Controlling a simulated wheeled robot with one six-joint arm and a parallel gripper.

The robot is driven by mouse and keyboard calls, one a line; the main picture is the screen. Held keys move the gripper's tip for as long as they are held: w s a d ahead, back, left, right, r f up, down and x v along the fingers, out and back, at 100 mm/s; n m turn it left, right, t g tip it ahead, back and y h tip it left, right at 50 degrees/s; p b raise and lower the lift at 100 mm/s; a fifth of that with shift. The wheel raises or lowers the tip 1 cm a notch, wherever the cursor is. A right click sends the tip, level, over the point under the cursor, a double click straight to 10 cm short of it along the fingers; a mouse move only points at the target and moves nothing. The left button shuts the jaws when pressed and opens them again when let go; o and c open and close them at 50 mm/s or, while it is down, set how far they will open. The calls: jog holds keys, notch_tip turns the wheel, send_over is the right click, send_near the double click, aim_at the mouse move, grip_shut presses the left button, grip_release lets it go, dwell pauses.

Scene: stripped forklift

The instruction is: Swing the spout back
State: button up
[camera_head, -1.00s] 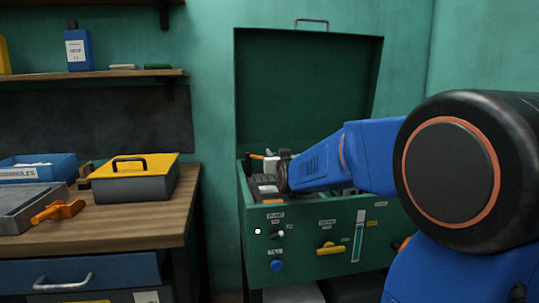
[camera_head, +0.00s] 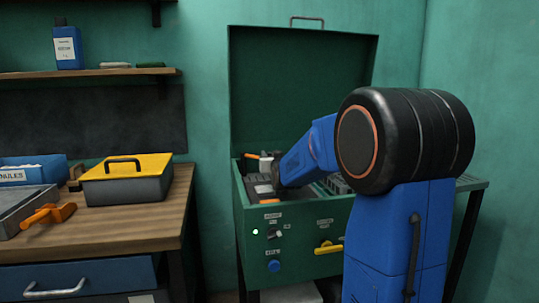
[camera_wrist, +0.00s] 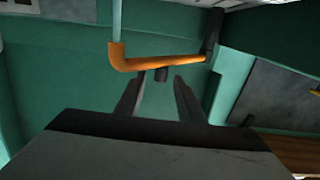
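The spout (camera_wrist: 165,61) is an orange bent pipe across the upper middle of the wrist view, joined to a dark post at its right end. A short dark nub (camera_wrist: 161,75) hangs under it. In the head view a small part of the spout (camera_head: 251,156) shows at the back left of the green washer's tub. My gripper (camera_wrist: 160,84) is open, its two fingers apart just below the spout, with the nub between their tips in the picture. Contact cannot be told. In the head view my gripper (camera_head: 262,184) is over the tub's left side.
The green washer (camera_head: 290,225) stands with its lid (camera_head: 300,90) raised behind my arm. Its front has knobs and a yellow handle (camera_head: 328,247). A wooden bench (camera_head: 120,222) at left carries a yellow-lidded box (camera_head: 125,178) and an orange tool (camera_head: 48,214).

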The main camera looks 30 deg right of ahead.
jog(key=shift+x, duration=1.3)
grip_shut()
jog(key=shift+d, duration=0.15)
jog(key=shift+w+d, duration=1.15)
jog(key=shift+w, duration=0.3)
jog(key=shift+w+d, duration=1.15)
jog(key=shift+w, duration=0.35)
jog(key=shift+w+d, duration=1.15)
jog(key=shift+w, duration=0.3)
